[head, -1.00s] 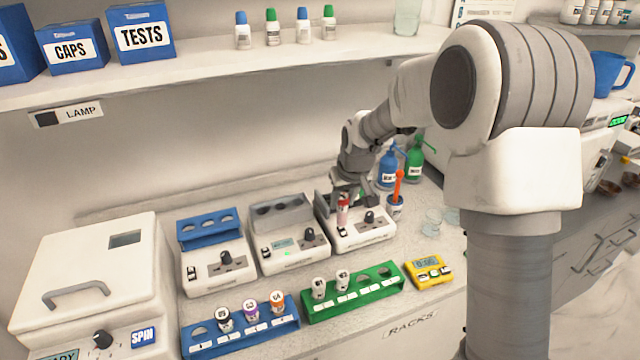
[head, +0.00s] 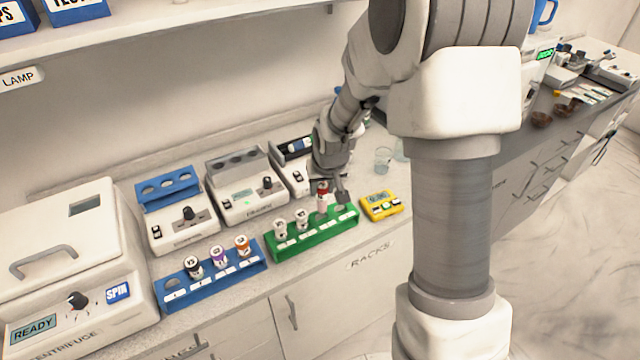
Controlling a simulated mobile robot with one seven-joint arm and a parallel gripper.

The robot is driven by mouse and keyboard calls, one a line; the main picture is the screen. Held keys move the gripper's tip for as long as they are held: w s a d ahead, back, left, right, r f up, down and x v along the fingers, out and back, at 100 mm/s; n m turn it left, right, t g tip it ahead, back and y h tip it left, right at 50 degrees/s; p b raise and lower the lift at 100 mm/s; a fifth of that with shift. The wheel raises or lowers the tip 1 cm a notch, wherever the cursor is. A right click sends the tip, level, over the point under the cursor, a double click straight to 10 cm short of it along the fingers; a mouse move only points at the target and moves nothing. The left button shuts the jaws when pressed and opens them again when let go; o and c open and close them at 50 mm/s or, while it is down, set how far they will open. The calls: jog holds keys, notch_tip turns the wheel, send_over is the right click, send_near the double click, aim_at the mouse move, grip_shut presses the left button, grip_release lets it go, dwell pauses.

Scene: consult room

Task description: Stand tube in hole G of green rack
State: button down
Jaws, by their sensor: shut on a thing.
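The tube (head: 322,204) has a red cap and a pale body. It is upright at the third position from the left of the green rack (head: 290,254). I cannot tell whether its lower end is in the hole or just above it. My gripper (head: 325,188) is shut on the tube near its cap, and partly hides it. The rightmost hole (head: 339,209) looks empty, partly behind my gripper. The hole letters are too small to read.
A blue rack (head: 213,278) with several tubes stands left of the green rack. A yellow timer (head: 381,206) is close to its right end. Several white devices (head: 247,190) stand behind, with a centrifuge (head: 70,260) at far left. The counter's front edge is close.

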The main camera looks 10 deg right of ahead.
aim_at(323, 202)
jog(key=shift+f, duration=0.65)
jog(key=shift+f+b, duration=0.3)
jog(key=shift+b, duration=0.55)
dwell(0.4)
jog(key=shift+f+b, duration=2.05)
jog(key=shift+f, duration=0.2)
jog(key=shift+c, duration=2.2)
grip_release()
jog(key=v, duration=1.7)
jog(key=shift+s+r+p, duration=0.15)
jog(key=shift+p, duration=0.25)
